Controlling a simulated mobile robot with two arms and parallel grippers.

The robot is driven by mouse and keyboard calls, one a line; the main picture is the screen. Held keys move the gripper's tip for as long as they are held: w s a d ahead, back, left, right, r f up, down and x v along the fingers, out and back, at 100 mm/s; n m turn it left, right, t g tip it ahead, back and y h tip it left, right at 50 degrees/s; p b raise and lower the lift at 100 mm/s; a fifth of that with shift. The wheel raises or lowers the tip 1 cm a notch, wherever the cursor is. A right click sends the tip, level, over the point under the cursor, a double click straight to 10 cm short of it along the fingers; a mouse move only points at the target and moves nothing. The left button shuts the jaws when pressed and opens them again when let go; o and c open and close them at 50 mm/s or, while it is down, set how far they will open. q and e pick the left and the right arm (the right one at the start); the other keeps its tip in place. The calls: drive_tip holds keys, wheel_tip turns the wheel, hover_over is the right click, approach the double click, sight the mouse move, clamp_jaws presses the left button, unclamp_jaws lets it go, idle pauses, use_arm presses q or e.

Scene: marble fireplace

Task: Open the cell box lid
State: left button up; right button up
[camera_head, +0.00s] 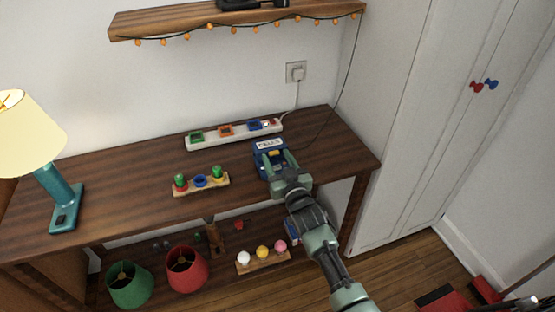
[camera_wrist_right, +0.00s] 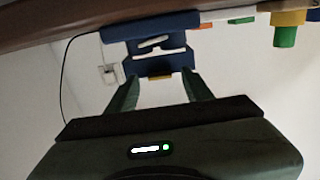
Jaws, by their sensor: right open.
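The cell box (camera_head: 262,162) is a small blue box with a white label reading roughly "CELLS" and a yellow piece (camera_head: 273,153) on it. It sits on the right part of the dark wooden table, and its lid looks closed. My right gripper (camera_head: 278,163) is open at the box's near side, its two green fingers pointing at it. In the right wrist view, the blue box (camera_wrist_right: 125,66) appears upside down just beyond the fingertips, with its yellow piece (camera_wrist_right: 160,77) between them. I cannot tell whether the fingers touch the box. My left gripper is out of view.
A white power strip (camera_head: 208,141) with coloured sockets lies behind the box. A wooden stand (camera_head: 202,188) with coloured pegs is to its left, and a teal lamp (camera_head: 61,195) stands far left. A white cabinet (camera_head: 415,120) rises at right. The table's front edge is near.

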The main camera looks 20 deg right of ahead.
clamp_jaws()
idle(1.4)
